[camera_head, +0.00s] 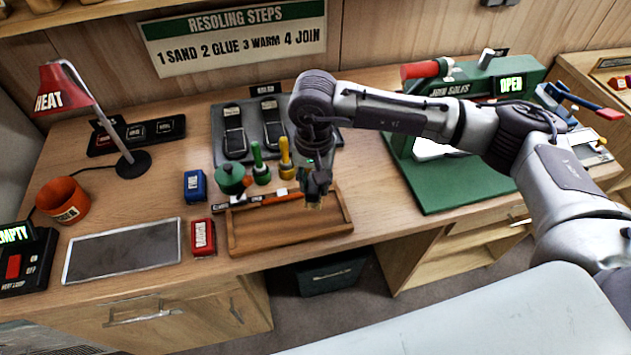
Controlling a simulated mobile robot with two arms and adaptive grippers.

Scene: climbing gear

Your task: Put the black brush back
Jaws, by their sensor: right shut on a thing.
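My right gripper (317,182) hangs over the right part of a shallow wooden tray (290,240). It is shut on a small dark thing with a pale, yellowish lower end, which looks like the black brush (314,202); the fingers hide most of it. I cannot tell whether its lower end touches the tray. A green-handled brush (257,160) and a yellow-handled brush (285,158) stand upright just behind the tray, left of the gripper. My left gripper is out of view.
Shoe soles lie on a grey mat (270,145) behind. A green press (470,185) stands right. A grey plate (123,250) and a red lamp (64,88) are left.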

